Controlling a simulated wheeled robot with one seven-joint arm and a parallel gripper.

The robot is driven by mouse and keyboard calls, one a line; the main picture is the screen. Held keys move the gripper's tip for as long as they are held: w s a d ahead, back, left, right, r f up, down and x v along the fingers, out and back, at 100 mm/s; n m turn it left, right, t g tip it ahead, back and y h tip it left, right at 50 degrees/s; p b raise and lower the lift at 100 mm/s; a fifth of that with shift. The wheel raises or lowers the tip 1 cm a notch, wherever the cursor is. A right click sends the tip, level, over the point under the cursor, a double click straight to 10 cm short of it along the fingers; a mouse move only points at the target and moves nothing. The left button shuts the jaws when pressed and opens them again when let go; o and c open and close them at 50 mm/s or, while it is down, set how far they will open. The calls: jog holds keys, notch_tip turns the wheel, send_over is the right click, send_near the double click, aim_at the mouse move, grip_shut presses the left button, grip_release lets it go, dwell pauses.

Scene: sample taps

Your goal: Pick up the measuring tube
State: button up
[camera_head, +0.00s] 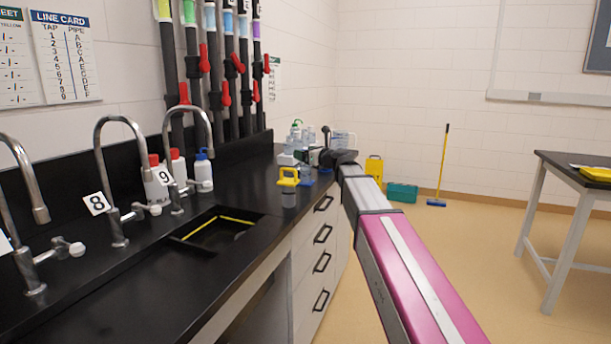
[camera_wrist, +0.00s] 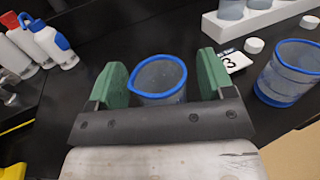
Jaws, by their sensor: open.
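A clear, greyish round vessel with a blue rim (camera_wrist: 160,78), which looks like the measuring tube, shows in the wrist view. My gripper (camera_wrist: 163,79) is open, with one green finger pad on each side of it and a visible gap at both sides. The dark gripper bar hides the lower part of this vessel. A second clear vessel with a blue rim and blue base (camera_wrist: 290,72) stands to the right, outside the fingers. In the head view my arm reaches to the far end of the black counter, and the vessel between the fingers cannot be made out there.
A numbered card (camera_wrist: 232,61) lies beside the right finger. A white rack (camera_wrist: 262,17) stands behind. White bottles (camera_wrist: 50,42) stand at the left. In the head view, a yellow-topped container (camera_head: 288,180) stands near the counter's front edge, beside the sink (camera_head: 218,228).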

jog(key=c, duration=1.2)
jog(key=shift+r, duration=0.1)
